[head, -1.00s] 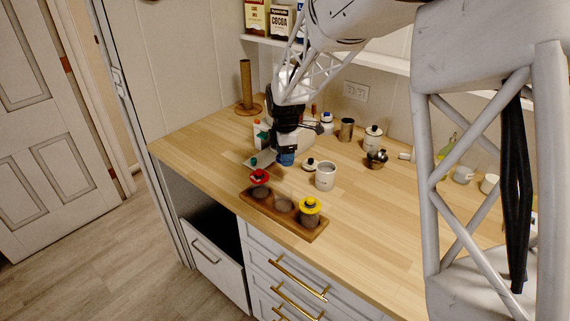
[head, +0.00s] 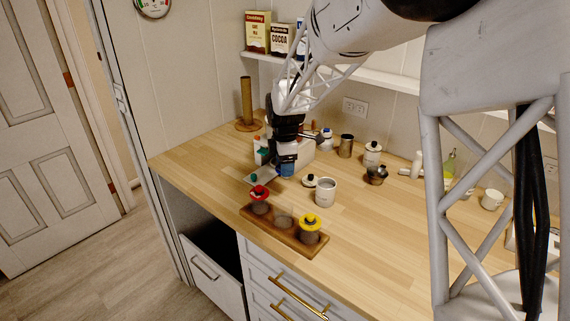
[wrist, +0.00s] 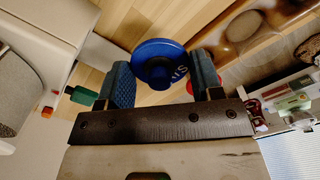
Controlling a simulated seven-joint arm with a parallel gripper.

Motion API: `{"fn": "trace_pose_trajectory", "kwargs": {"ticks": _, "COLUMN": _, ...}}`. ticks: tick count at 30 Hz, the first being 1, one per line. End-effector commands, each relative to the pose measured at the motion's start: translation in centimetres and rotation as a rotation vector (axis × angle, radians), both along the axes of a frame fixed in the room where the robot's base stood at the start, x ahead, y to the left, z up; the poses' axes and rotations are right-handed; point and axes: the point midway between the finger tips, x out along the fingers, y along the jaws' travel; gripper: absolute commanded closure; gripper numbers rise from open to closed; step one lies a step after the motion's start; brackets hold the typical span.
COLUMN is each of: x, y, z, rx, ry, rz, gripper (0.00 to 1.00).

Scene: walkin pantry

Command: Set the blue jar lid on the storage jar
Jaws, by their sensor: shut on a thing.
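My gripper (head: 287,166) is shut on the blue jar lid (head: 287,170), above the counter behind the wooden tray. In the wrist view the round blue lid (wrist: 158,62) sits between the two blue finger pads of my gripper (wrist: 163,76). The middle storage jar (head: 284,219) has no lid. The tray also shows at the upper right of the wrist view (wrist: 217,28).
A small green-knobbed item (head: 253,178) lies left. The counter's right front is clear.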

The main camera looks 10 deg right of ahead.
Motion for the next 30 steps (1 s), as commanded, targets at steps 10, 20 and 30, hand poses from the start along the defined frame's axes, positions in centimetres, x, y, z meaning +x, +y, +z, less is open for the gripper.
{"fn": "trace_pose_trajectory", "kwargs": {"ticks": 10, "x": -3.2, "y": 0.6, "z": 1.4, "rx": 0.0, "ry": -0.001, "rz": 0.001, "gripper": 0.62}}
{"fn": "trace_pose_trajectory", "kwargs": {"ticks": 20, "x": -9.0, "y": 1.4, "z": 3.3, "rx": 0.0, "ry": -0.002, "rz": 0.001, "gripper": 0.62}}
{"fn": "trace_pose_trajectory", "kwargs": {"ticks": 30, "x": -12.6, "y": 1.7, "z": 4.2, "rx": 0.0, "ry": -0.001, "rz": 0.0, "gripper": 0.62}}
